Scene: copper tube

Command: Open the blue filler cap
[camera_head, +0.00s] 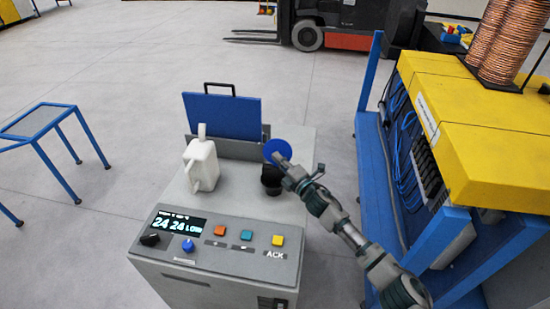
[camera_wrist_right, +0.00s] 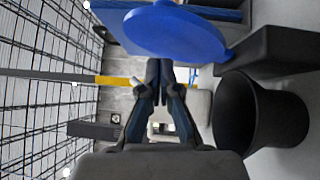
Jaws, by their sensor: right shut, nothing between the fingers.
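The blue filler cap (camera_head: 276,149) is a round disc standing tilted up, clear of the mouth of the black filler neck (camera_head: 271,181) on the grey cabinet. In the right wrist view the blue cap (camera_wrist_right: 175,32) is at the top, and the open, dark mouth of the neck (camera_wrist_right: 262,112) is at the right. A black block (camera_wrist_right: 275,50) lies between them, like a hinge. My right gripper (camera_head: 281,160) is shut and empty, close by the cap. Its fingers (camera_wrist_right: 160,75) are together just below the cap's edge in the wrist view; contact cannot be told. My left gripper is out of view.
A white jug (camera_head: 202,165) stands left of the neck on the cabinet top (camera_head: 235,195). Behind it is a raised blue panel (camera_head: 222,110) with a black handle. The front panel has a display (camera_head: 177,224), knobs and buttons. A blue-framed yellow machine (camera_head: 480,130) stands at the right.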

